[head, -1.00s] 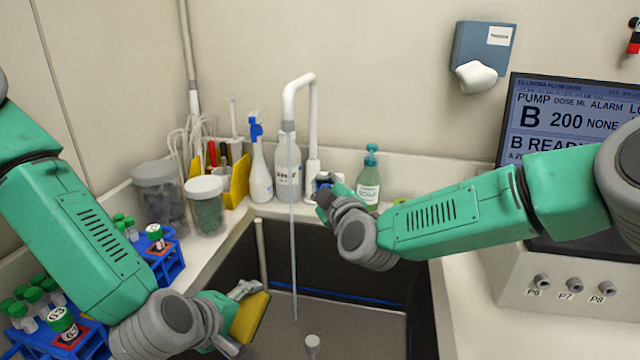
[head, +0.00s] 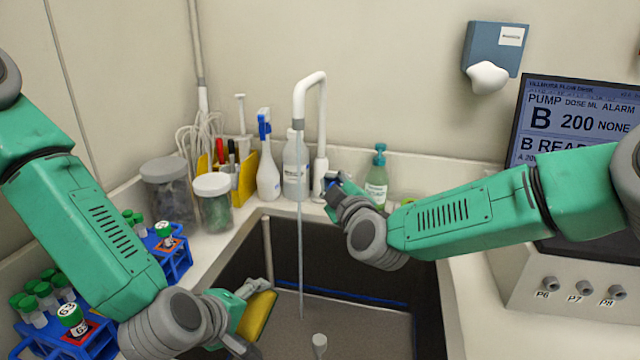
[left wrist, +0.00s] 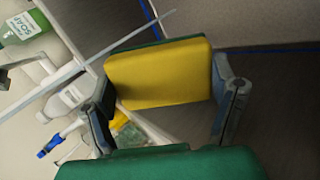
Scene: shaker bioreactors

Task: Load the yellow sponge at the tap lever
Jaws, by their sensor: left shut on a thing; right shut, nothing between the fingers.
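The yellow sponge (head: 258,318) has a green backing layer and is held over the left part of the sink. My left gripper (head: 250,315) is shut on it; the left wrist view shows the sponge (left wrist: 158,72) between the two fingers (left wrist: 168,108). The white tap (head: 299,100) arches over the sink, and a thin stream of water (head: 301,260) falls from it, to the right of the sponge and apart from it. My right gripper (head: 332,188) is shut and empty at the base of the tap. It hides the tap lever there, so I cannot tell whether they touch.
The dark sink (head: 350,315) lies below both grippers. Spray bottles, a green soap bottle (head: 377,180) and lidded jars (head: 212,200) line its back and left edges. Blue tube racks (head: 178,258) stand at the left. A pump with a screen (head: 575,125) stands at the right.

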